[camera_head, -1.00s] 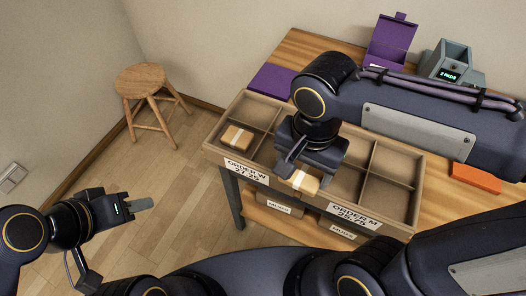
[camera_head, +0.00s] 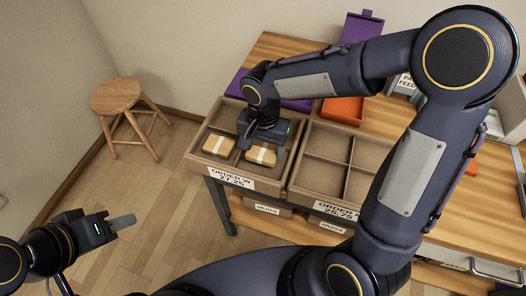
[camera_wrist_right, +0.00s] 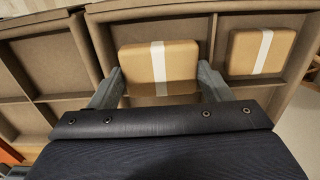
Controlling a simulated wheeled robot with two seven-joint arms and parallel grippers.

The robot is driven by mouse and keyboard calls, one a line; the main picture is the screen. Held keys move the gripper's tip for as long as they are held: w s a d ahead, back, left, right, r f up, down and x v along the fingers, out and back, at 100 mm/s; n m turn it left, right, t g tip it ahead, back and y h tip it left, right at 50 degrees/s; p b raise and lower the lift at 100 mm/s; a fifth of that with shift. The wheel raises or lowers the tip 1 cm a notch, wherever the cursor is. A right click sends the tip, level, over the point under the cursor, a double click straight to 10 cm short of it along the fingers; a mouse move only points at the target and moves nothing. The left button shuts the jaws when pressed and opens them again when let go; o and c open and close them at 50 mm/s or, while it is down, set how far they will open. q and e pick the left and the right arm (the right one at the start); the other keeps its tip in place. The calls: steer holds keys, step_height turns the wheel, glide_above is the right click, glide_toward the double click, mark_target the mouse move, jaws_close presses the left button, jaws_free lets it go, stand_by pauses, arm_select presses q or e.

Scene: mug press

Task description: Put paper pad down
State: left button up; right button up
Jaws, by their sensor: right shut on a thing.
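My right gripper (camera_head: 262,151) is shut on a tan paper pad (camera_head: 261,156) with a white band. It holds the pad at the front right compartment of the ORDER W tray (camera_head: 190,157). In the right wrist view the pad (camera_wrist_right: 180,62) sits between the two fingers (camera_wrist_right: 160,84); I cannot tell whether it touches the compartment floor. A second banded pad (camera_head: 217,146) lies in the front left compartment, and shows at the right of the wrist view (camera_wrist_right: 280,50). My left gripper (camera_head: 120,221) hangs over the floor, away from the trays; its jaw opening is unclear.
The ORDER M tray (camera_head: 296,180) stands right beside the ORDER W tray, with visible compartments empty. An orange bin (camera_head: 343,110), a purple mat (camera_head: 298,105) and a purple box (camera_head: 362,27) are behind. A wooden stool (camera_head: 130,95) stands on the floor at left.

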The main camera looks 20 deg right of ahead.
mark_target(263, 149)
step_height(263, 149, down, 3)
steer(key=shift+w+f, duration=0.1)
steer(key=shift+f, duration=0.1)
steer(key=shift+f+b, duration=0.15)
steer(key=shift+b, duration=0.2)
steer(key=o, duration=0.7)
